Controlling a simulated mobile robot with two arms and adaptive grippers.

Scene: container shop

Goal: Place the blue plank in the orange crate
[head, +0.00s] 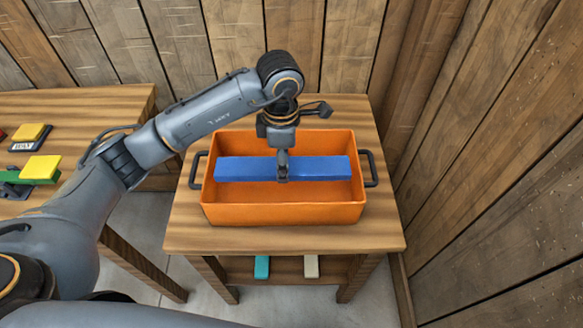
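The blue plank (240,169) lies level and lengthwise within the outline of the orange crate (283,214), roughly parallel to its long sides. The crate stands on a small wooden table and has dark handles at both ends. My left gripper (283,174) reaches down over the crate, with its fingers at the middle of the plank, and looks shut on it. I cannot tell whether the plank touches the crate floor. My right gripper is not in view.
The wooden table (190,235) has a lower shelf with a teal piece (262,267) and a cream piece (311,266). Another table at left holds yellow blocks (41,167) and a green piece (27,181). Plank walls (500,150) close in behind and right.

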